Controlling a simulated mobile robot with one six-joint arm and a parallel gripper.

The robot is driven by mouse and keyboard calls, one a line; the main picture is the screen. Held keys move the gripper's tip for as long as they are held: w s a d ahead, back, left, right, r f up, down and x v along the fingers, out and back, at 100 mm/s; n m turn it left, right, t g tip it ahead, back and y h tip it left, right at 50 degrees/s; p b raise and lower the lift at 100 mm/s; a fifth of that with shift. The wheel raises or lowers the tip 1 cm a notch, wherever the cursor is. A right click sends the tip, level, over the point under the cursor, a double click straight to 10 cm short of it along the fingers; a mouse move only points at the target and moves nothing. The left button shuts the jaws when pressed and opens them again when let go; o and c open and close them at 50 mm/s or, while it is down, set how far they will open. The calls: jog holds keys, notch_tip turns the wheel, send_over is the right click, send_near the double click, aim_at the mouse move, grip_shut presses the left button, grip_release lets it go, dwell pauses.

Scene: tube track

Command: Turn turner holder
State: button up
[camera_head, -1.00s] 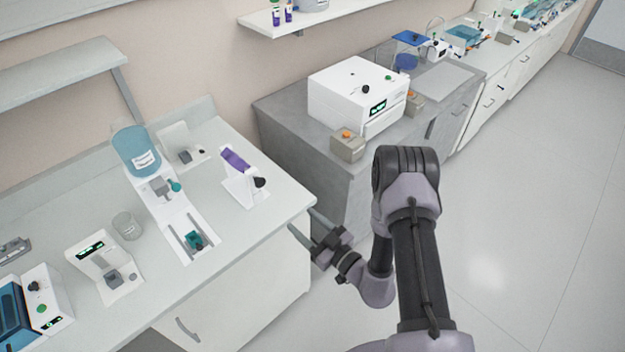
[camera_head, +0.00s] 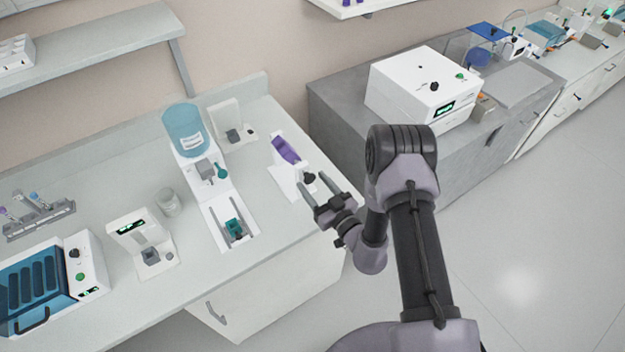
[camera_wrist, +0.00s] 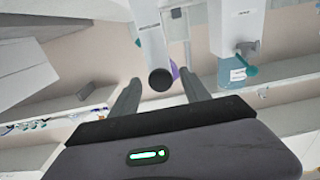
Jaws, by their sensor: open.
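The turner holder is a white stand (camera_head: 284,182) with a purple tube (camera_head: 287,149) tilted on it and a black round knob (camera_head: 309,178) on its right side. It stands near the right end of the left bench. My gripper (camera_head: 312,179) is open and empty, with its fingers pointing at the knob. In the wrist view the black knob (camera_wrist: 160,79) shows end-on between the fingertips of my gripper (camera_wrist: 161,83), with gaps on both sides. The white holder (camera_wrist: 152,42) is behind it, and only a bit of the purple tube (camera_wrist: 175,70) shows.
A blue-filled dispenser (camera_head: 186,133) and a white stand (camera_head: 228,120) are left of the holder. A glass beaker (camera_head: 168,203) and a small device (camera_head: 140,240) stand farther left. A white machine (camera_head: 410,85) sits on the grey bench at right. The floor at right is clear.

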jog(key=shift+s, duration=0.1)
jog(key=shift+c, duration=0.4)
grip_shut()
